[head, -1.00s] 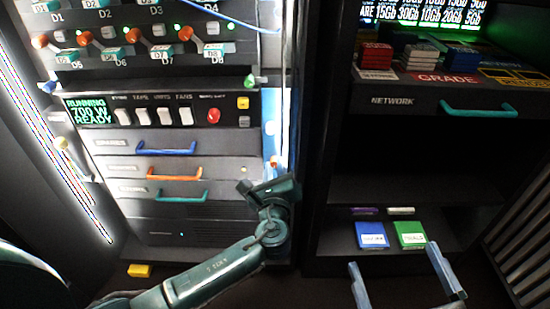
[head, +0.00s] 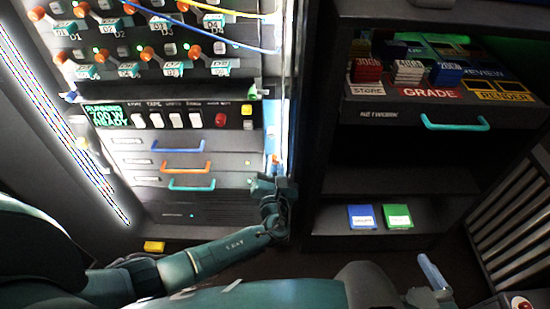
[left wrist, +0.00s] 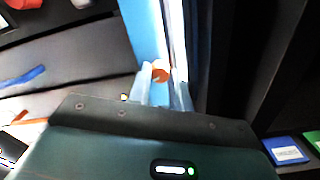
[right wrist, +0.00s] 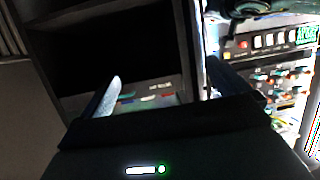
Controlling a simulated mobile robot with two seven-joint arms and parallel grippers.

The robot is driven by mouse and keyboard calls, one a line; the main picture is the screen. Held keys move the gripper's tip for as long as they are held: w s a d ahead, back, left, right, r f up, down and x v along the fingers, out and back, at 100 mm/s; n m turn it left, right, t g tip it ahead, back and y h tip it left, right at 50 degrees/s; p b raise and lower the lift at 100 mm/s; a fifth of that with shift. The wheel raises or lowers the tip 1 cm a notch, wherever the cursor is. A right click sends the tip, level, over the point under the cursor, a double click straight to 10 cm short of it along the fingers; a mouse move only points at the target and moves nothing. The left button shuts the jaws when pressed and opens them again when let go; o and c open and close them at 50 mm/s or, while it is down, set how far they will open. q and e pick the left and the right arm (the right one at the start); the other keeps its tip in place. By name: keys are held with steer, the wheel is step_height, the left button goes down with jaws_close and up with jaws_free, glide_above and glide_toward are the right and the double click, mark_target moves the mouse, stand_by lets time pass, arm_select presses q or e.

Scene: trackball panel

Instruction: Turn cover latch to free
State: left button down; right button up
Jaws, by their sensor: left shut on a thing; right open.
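The cover latch looks like a small orange knob (head: 275,159) on the blue strip at the right edge of the lit rack. In the left wrist view the orange latch (left wrist: 160,72) sits between the two pale fingers of my left gripper (left wrist: 163,88), which is shut on it. The fingers hide part of the latch, so its exact angle is unclear. In the head view my left gripper (head: 273,177) is at the rack's right edge. My right gripper (right wrist: 165,88) is open and empty. One of its fingers (head: 433,272) shows at the lower right in the head view.
The rack has a switch panel with a red button (head: 221,119), three handled drawers and orange-knobbed levers above. The dark shelf at right holds blue (head: 361,217) and green (head: 397,216) boxes. A yellow block (head: 154,247) lies at the rack's foot.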

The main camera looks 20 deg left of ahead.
arm_select(q)
steer(key=shift+r+m+p, duration=0.15)
steer(key=shift+m+p, duration=1.1)
steer(key=shift+m, duration=0.75)
arm_select(e)
steer(key=r, duration=0.1)
steer(key=d+r, duration=0.1)
steer(key=r+m, duration=0.1)
steer(key=shift+s+d+r, duration=0.15)
steer(key=shift+s+r, duration=0.15)
steer(key=shift+r, duration=0.05)
arm_select(q)
steer(key=shift+w, duration=0.1)
arm_select(e)
steer(key=shift+s, duration=0.15)
arm_select(q)
steer(key=c, duration=1.3)
jaws_free()
arm_select(e)
steer(key=shift+d+r+t, duration=0.1)
steer(key=shift+r+t, duration=0.05)
steer(key=shift+t, duration=0.15)
